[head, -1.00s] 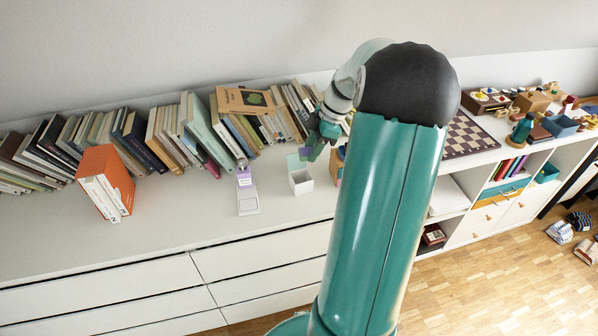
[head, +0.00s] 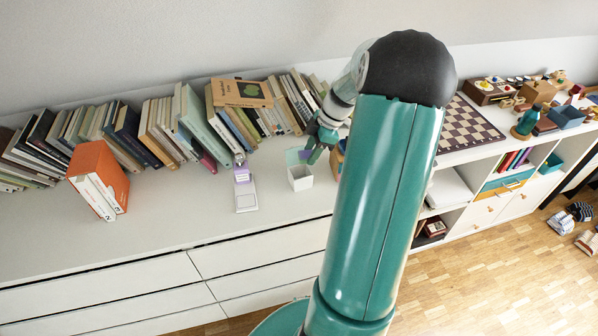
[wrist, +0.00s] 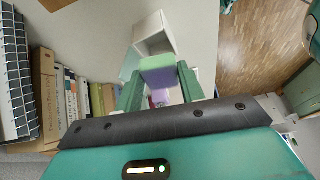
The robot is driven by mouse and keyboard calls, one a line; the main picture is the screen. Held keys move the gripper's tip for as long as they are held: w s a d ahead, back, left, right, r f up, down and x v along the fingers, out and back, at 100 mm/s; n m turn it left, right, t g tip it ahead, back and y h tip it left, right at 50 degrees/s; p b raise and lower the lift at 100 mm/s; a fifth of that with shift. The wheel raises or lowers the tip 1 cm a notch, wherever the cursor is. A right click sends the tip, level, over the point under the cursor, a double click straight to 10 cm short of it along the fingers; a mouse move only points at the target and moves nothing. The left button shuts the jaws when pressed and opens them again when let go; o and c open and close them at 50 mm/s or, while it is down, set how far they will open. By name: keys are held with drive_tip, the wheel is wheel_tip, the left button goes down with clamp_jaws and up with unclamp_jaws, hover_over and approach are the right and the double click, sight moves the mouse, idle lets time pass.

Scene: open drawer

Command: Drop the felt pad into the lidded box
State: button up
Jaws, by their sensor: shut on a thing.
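My gripper (wrist: 160,88) is shut on the felt pad (wrist: 158,66), a small block with a green upper face and a lilac side, held between the two green fingers. In the head view my gripper (head: 314,152) hangs at the back right of the small white lidded box (head: 301,181). The box stands upright on the white cabinet top with its mouth uncovered and its lid raised at the back. A lilac patch, apparently the pad, shows by the fingertips there. In the wrist view a white open box (wrist: 152,35) lies just beyond the pad, partly covered by it.
A white and lilac device (head: 244,188) stands left of the box. A row of books (head: 150,135) lines the wall behind, with an orange box file (head: 98,178) at left. A chessboard (head: 468,128) lies to the right. The cabinet top in front of the box is clear.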

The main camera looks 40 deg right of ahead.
drive_tip(key=shift+w+a+f, duration=0.1)
drive_tip(key=shift+w+f, duration=0.05)
drive_tip(key=shift+f, duration=0.05)
drive_tip(key=o, duration=1)
drive_tip(key=v, duration=1.4)
